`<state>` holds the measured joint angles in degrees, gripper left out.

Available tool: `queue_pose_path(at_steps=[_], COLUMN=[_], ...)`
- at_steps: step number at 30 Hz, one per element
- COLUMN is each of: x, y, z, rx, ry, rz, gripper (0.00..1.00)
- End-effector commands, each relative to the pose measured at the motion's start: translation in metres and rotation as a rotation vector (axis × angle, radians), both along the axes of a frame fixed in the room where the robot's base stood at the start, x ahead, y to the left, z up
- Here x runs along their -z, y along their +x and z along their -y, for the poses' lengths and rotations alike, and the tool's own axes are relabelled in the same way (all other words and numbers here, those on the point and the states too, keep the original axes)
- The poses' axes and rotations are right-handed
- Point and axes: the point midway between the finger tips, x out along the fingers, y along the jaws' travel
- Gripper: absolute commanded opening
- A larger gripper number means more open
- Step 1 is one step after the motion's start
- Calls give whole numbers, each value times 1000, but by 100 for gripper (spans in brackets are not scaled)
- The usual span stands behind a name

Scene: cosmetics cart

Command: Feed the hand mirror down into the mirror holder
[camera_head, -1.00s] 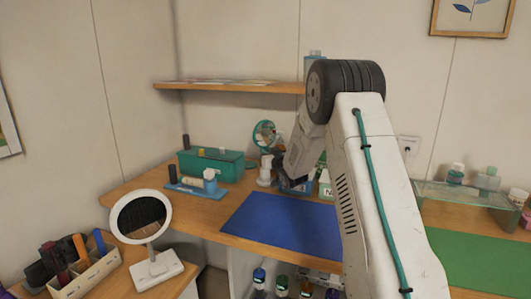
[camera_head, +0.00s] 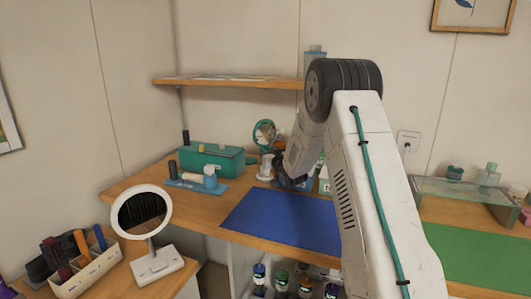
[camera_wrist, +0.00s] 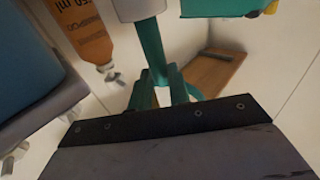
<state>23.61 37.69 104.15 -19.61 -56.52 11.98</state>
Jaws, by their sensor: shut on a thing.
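The hand mirror (camera_head: 264,133) has a round head with a teal rim and stands above the white mirror holder (camera_head: 265,170) at the back of the desk. In the wrist view, which looks upside down, its teal handle (camera_wrist: 152,45) runs from between my fingers to the rim of the white holder (camera_wrist: 140,8). The handle's end is hidden there, and I cannot tell how deep it goes. My gripper (camera_wrist: 160,92) is shut on the handle. In the head view, my wrist largely hides the fingers, just right of the holder.
A teal box (camera_head: 212,160) and a blue tray (camera_head: 190,184) with small bottles stand left of the holder. An orange bottle (camera_wrist: 82,32) is close by in the wrist view. A blue mat (camera_head: 285,220) lies clear in front. A wooden shelf (camera_head: 230,84) hangs above.

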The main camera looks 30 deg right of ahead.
Motion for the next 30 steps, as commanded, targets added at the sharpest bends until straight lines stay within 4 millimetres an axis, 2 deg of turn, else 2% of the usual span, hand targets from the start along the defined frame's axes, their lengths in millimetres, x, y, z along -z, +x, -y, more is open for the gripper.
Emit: queue_pose_path(at_steps=[1,3,4,14,24,30], x=[0,0,0,0,2,4], y=[0,0,0,-4,-58,-77], z=[0,0,0,0,-7,-10], rx=[0,0,0,0,2,0], ry=[0,0,0,0,1,0], rz=[0,0,0,-1,0,0], gripper=[21,41,44,44,44,44])
